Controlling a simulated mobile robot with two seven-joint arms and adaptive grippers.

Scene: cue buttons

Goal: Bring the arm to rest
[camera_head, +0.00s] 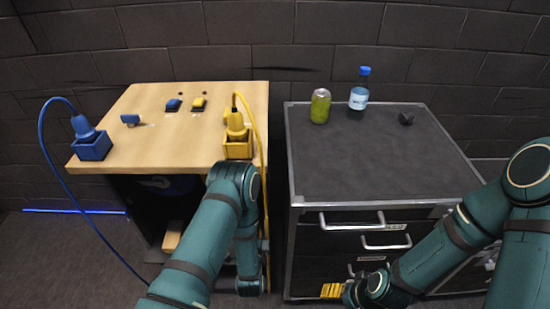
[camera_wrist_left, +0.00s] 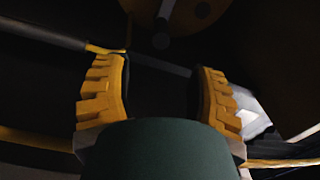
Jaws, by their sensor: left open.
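My left arm (camera_head: 205,235) comes in from the lower left, bends in front of the wooden table's right side and drops downward. Its gripper is not clear in the head view. In the left wrist view my left gripper (camera_wrist_left: 158,75) has its two yellow ribbed fingers apart, with no object seen held between them. My right arm (camera_head: 470,225) comes in from the right. Its gripper (camera_head: 332,291) hangs low in front of the drawer cabinet, with only part of its yellow fingers visible.
The wooden table (camera_head: 150,145) carries a blue button (camera_head: 173,105), a yellow button (camera_head: 198,104), and blue (camera_head: 92,147) and yellow (camera_head: 238,149) boxes with cabled plugs. A green can (camera_head: 320,106) and bottle (camera_head: 359,95) stand on the cabinet (camera_head: 380,165), whose handles protrude.

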